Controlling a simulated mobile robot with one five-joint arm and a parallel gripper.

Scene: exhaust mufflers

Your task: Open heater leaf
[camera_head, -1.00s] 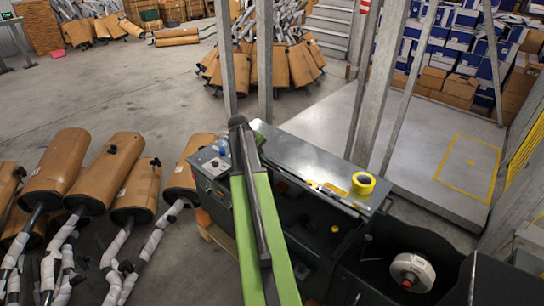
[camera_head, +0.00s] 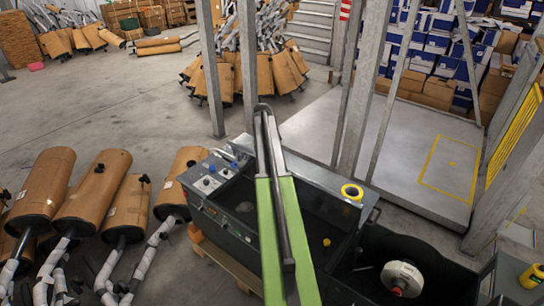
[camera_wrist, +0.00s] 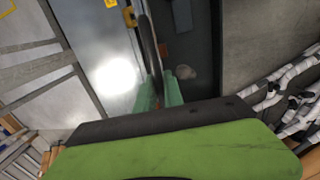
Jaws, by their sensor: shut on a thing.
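The heater is a dark machine box (camera_head: 235,235) with knobs at its left end, in the middle of the head view. Its grey metal leaf (camera_head: 318,177) shows as a narrow strip along the far side, and the dark inside is exposed in front of it. In the wrist view the leaf appears as a pale plate (camera_wrist: 85,40) with a bright glare. My gripper (camera_wrist: 158,92) has its green fingers closed around a thin dark edge or handle (camera_wrist: 150,45) beside this plate.
A yellow tape roll (camera_head: 352,192) sits at the right end of the box. A white round part (camera_head: 402,278) lies in a dark tub to the right.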

